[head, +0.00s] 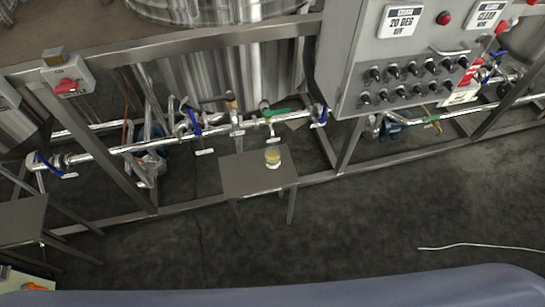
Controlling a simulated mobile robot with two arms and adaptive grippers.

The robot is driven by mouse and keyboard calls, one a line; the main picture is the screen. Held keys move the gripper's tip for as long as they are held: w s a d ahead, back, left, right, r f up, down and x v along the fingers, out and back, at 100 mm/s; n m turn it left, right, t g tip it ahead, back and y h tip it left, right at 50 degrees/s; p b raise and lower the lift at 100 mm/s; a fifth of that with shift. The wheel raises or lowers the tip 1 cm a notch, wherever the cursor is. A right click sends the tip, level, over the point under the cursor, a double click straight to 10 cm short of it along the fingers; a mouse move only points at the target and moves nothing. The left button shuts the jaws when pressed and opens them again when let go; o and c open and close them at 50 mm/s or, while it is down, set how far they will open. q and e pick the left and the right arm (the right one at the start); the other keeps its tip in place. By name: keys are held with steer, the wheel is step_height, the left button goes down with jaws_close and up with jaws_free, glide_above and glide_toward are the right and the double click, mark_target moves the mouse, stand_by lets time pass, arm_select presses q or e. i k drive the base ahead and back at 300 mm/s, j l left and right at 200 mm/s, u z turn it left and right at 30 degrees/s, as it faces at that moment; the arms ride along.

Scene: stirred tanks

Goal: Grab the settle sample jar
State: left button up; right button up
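A small clear jar with yellowish contents (273,158) stands upright on a small grey metal table (245,180) near the middle of the head view. I take it as the settle sample jar; no label on it is readable. It stands near the table's right back part, below a pipe with valves. Neither of my grippers shows in the head view.
A steel pipe run (100,153) with blue-handled valves crosses behind the table, in front of a large tank (235,80). A grey control box (410,60) hangs at right. Another table (20,220) stands left. A white cable (480,246) lies on open floor.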

mark_target(272, 154)
steer(key=j, duration=0.45)
steer(key=i+j+u, duration=0.15)
steer(key=j, duration=0.7)
steer(key=i+u, duration=0.05)
